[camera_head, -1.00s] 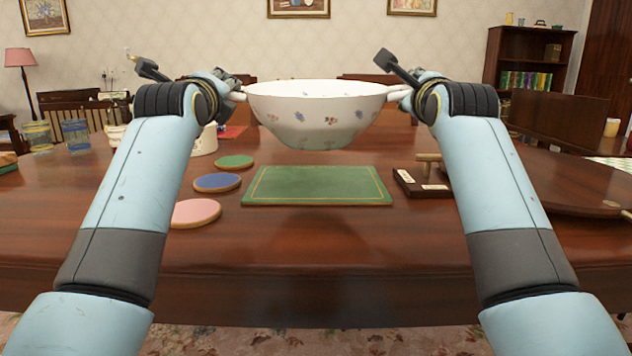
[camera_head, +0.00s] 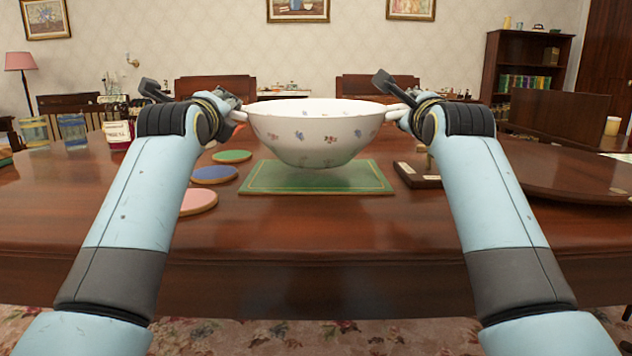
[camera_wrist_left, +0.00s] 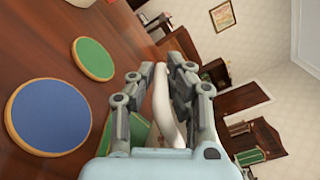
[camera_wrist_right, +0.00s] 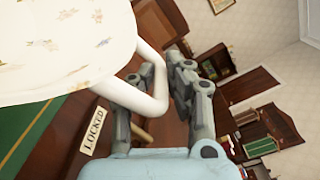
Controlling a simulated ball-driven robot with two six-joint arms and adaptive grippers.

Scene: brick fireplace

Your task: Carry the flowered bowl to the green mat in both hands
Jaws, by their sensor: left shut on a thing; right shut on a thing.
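The flowered bowl (camera_head: 318,135), white with small blue and pink flowers, is upright over the green mat (camera_head: 262,184). Its base is low over the mat's rear half; I cannot tell whether it touches. My left gripper (camera_head: 236,110) is shut on the bowl's left handle, a white bar between the fingers (camera_wrist_left: 160,80) in the left wrist view. My right gripper (camera_head: 402,110) is shut on the right handle (camera_wrist_right: 150,88), which shows with the bowl's side (camera_wrist_right: 65,45) in the right wrist view. The bowl hides the mat's back middle edge.
Round green (camera_head: 232,156), blue (camera_head: 214,174) and pink (camera_head: 198,201) coasters lie left of the mat. A dark block with labels (camera_head: 416,175) is at its right, beside a round wooden board (camera_head: 545,180). Glasses (camera_head: 73,131) and a labelled jar (camera_head: 118,132) stand far left. The table front is clear.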

